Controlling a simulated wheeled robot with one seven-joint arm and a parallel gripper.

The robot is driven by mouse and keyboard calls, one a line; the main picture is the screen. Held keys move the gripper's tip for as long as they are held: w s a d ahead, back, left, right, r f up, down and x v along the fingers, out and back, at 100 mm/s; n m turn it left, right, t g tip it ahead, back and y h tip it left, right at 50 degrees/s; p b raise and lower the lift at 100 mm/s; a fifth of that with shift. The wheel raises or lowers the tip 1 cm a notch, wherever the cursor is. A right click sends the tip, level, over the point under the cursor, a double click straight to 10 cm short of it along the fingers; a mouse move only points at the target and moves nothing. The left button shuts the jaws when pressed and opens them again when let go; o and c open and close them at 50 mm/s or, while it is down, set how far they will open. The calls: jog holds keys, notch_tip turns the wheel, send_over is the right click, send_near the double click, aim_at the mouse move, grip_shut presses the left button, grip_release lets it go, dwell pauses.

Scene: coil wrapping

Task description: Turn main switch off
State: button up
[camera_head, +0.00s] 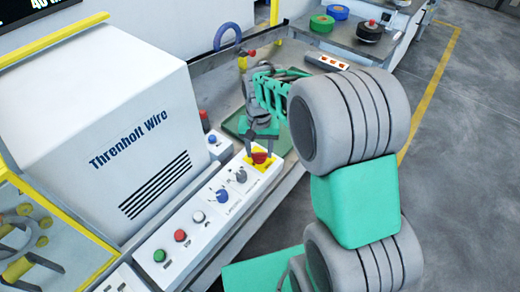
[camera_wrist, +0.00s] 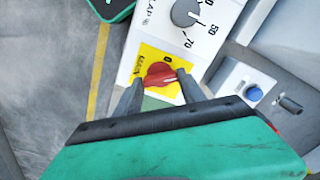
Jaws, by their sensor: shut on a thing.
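The main switch (camera_head: 259,158) is a red rotary knob on a yellow plate at the far end of the white control panel. In the wrist view the red knob (camera_wrist: 160,75) sits between my two fingers, with the yellow plate (camera_wrist: 147,62) around it, marked "MAIN" and "0". The knob's ridge lies roughly across the picture, tilted a little. My gripper (camera_head: 262,138) reaches down onto the switch from above; in the wrist view its fingers (camera_wrist: 160,88) are shut on the knob. The lower part of the plate is hidden by the gripper.
The control panel (camera_head: 180,250) also carries a green button, a red button, a white one and several knobs. A grey dial (camera_wrist: 186,12) is close to the switch. A blue button (camera_wrist: 253,93) is on a separate box nearby. The white machine housing (camera_head: 120,140) stands at left.

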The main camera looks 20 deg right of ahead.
aim_at(259, 153)
jog(key=n, duration=0.5)
jog(key=shift+w+n, duration=0.1)
jog(key=shift+n, duration=0.2)
jog(key=n, duration=0.5)
jog(key=shift+r, duration=0.1)
dwell(0.3)
jog(key=o, duration=1.4)
jog(key=shift+c, duration=0.2)
notch_tip(259, 153, up, 8)
jog(key=shift+f+b, duration=0.15)
jog(key=shift+b, duration=0.25)
